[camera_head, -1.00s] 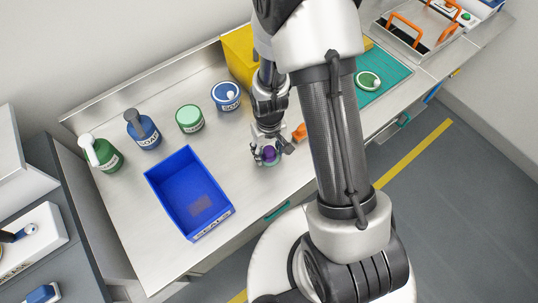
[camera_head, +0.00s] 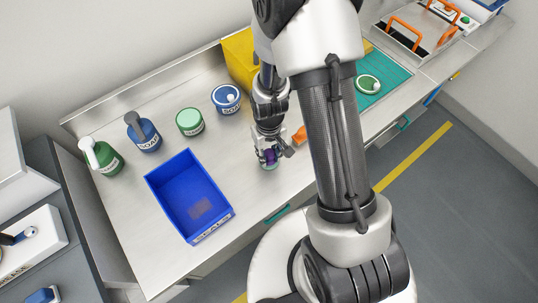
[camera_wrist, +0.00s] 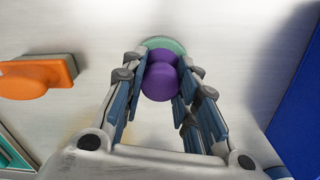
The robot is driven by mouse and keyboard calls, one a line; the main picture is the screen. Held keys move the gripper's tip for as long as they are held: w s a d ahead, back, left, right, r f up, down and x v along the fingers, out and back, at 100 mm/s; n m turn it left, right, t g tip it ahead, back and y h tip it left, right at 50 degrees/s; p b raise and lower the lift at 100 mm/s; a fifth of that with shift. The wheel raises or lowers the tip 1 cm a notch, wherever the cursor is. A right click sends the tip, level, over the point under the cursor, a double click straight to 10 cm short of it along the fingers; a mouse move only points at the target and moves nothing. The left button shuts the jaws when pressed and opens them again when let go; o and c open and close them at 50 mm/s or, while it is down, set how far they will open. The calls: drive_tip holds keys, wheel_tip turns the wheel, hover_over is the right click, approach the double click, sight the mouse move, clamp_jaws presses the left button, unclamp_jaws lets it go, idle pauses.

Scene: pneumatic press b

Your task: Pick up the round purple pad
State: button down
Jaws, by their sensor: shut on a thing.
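The round purple pad (camera_wrist: 160,82) has a knob-like grip and sits between the fingers of my gripper (camera_wrist: 162,64) in the wrist view. The fingers are shut on it from both sides. A pale green disc (camera_wrist: 163,43) shows just beyond the purple part; I cannot tell whether it is joined to it. In the head view the purple pad (camera_head: 270,156) is small and partly hidden by my gripper (camera_head: 269,150), low over the metal bench, to the right of the blue bin.
A blue bin (camera_head: 165,182) stands to the left on the bench. An orange-handled pad (camera_wrist: 38,78) lies close by. Several jars and soap bottles (camera_head: 143,132) line the back left. A yellow bin (camera_head: 238,55) and a teal mat (camera_head: 393,77) are behind my arm.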

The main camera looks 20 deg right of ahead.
sight(269, 152)
drive_tip(key=shift+r, duration=0.1)
wheel_tip(269, 152, up, 20)
drive_tip(key=p, duration=0.6)
drive_tip(key=shift+p, duration=0.35)
